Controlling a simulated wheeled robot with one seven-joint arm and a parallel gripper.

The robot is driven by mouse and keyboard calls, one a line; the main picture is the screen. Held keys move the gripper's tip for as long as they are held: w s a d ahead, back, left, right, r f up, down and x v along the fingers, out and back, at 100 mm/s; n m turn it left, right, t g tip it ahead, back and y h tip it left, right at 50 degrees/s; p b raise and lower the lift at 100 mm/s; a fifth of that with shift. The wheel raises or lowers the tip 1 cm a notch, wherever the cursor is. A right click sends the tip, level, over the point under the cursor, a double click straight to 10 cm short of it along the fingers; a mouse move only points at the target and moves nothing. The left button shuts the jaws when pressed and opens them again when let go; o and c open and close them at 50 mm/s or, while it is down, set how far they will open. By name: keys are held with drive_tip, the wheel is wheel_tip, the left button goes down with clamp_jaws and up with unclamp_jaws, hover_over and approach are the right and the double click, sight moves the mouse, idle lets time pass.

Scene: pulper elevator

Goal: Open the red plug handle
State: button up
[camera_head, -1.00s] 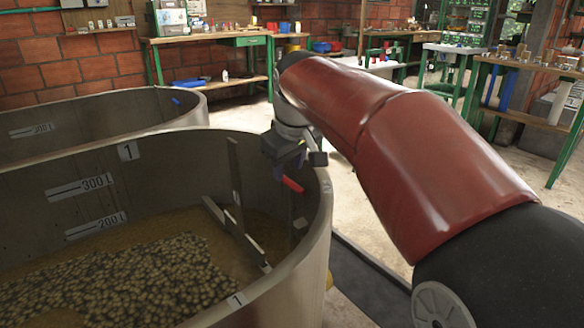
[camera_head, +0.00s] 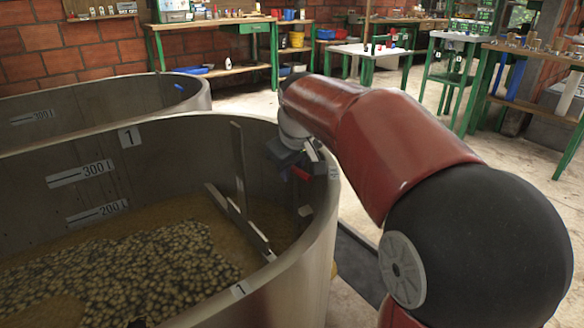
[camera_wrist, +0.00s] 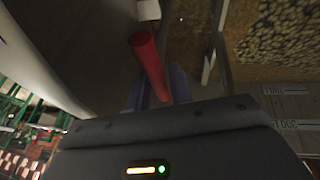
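The red plug handle (camera_head: 301,173) is inside the near round tank, by its right wall. In the head view only a small piece of it shows, with my gripper (camera_head: 294,168) right at it. In the wrist view the red handle (camera_wrist: 148,62) is a bar running down between the two dark bluish fingers of my gripper (camera_wrist: 158,90). The fingers stand apart, one on each side of its lower part. I cannot tell whether they touch it. The palm hides the handle's lower end.
The near tank (camera_head: 318,235) has a high metal rim close to my arm and holds a brownish mass of beans. An upright bar (camera_head: 239,165) and a slanted bar (camera_head: 240,222) stand inside. A second tank (camera_head: 190,97) is behind. Workbenches (camera_head: 215,27) line the back.

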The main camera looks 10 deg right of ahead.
clamp_jaws()
wheel_tip(320, 180, up, 9)
drive_tip(key=p, duration=0.6)
drive_tip(key=shift+f+p, duration=0.2)
drive_tip(key=shift+p, duration=0.1)
drive_tip(key=shift+f, duration=0.1)
drive_tip(key=shift+o, duration=1.9)
unclamp_jaws()
drive_tip(key=shift+f, duration=0.15)
